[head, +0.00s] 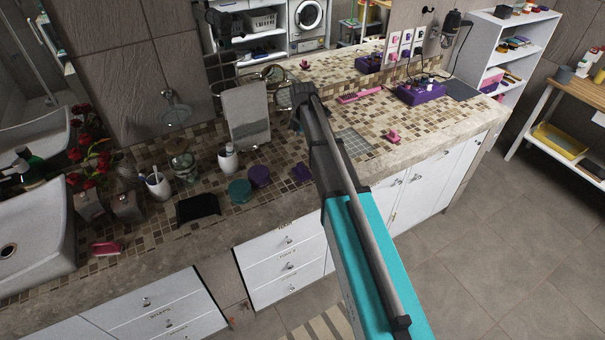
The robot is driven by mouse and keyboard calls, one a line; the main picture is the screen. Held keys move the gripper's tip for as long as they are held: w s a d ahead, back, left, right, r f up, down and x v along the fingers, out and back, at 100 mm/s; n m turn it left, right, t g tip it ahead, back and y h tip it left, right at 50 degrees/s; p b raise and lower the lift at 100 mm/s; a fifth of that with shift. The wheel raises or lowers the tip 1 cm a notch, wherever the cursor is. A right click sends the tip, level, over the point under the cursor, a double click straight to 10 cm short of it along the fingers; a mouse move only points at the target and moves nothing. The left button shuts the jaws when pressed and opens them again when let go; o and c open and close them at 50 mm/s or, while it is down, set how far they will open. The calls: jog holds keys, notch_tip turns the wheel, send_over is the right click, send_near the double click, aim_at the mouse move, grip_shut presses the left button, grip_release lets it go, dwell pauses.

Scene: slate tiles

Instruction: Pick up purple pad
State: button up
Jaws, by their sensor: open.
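A round dark purple pad (259,175) lies on the tiled counter, just right of a round teal pad (239,190). A smaller, squarish purple piece (301,173) lies to its right, close to my arm. I cannot tell from its shape whether it is also a pad. My teal and grey arm reaches up across the middle of the head view, over the counter. I cannot make out my gripper's fingers in this view. The round purple pad is uncovered and nothing touches it from above.
A white cup (228,158), a toothbrush cup (158,185), a black item (197,207) and a towel stand (246,113) surround the pads. A sink (35,235) is at left. A purple organizer (420,93) stands at the back right. The counter's front edge is near.

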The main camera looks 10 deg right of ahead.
jog(key=b, duration=0.8)
send_over(302, 166)
jog(key=shift+s+d+f, duration=0.1)
jog(key=shift+f, duration=1.9)
jog(key=shift+s+d+f, duration=0.1)
jog(key=shift+f, duration=1.85)
jog(key=shift+p, duration=0.3)
jog(key=f+b, duration=0.3)
jog(key=shift+w+a+f, duration=0.2)
jog(key=shift+a+f, duration=0.05)
jog(key=shift+f+b, duration=0.85)
jog(key=shift+b, duration=0.3)
jog(key=shift+c, duration=0.3)
jog(key=c, duration=1)
jog(key=shift+c, duration=0.2)
jog(key=shift+r+p, duration=0.25)
jog(key=shift+p, duration=0.05)
